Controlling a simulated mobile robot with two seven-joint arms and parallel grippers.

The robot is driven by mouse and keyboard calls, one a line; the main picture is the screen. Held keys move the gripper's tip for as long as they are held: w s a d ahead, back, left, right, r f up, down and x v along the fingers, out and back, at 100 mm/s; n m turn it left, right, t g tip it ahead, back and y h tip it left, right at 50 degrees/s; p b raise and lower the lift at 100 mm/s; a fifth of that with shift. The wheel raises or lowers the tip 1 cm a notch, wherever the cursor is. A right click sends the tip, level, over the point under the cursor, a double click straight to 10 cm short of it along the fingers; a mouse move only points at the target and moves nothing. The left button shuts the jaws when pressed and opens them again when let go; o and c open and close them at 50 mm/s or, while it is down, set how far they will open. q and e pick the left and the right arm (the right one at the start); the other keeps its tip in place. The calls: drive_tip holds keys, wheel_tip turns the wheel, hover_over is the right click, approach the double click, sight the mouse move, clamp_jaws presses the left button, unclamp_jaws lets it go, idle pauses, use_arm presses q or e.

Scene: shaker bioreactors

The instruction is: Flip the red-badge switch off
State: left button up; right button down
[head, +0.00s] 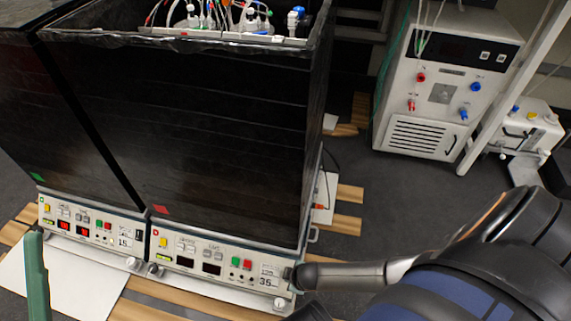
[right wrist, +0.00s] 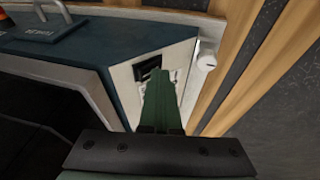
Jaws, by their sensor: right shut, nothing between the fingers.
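The red badge (head: 161,210) marks the right-hand of two black-hooded shakers. Its white front panel (head: 222,262) has buttons and two displays that look dark. In the right wrist view, a black rocker switch (right wrist: 147,67) sits at the panel's end. My right gripper (right wrist: 160,78) is shut and empty, its green fingertips over the panel just beside the switch and partly covering it. I cannot tell whether they touch, or which way the switch is tipped. In the head view the right arm reaches the panel's right end. My left gripper (head: 36,250) shows as one green finger at the far left.
The neighbouring shaker with a green badge (head: 37,177) has lit red displays (head: 64,225) and its own dark switch (head: 138,235). A white knob (right wrist: 206,60) sits near the red-badge panel's end. A white control unit (head: 430,90) stands behind right.

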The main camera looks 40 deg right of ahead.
drive_tip(key=shift+r+p, duration=0.85)
drive_tip(key=shift+p, duration=0.05)
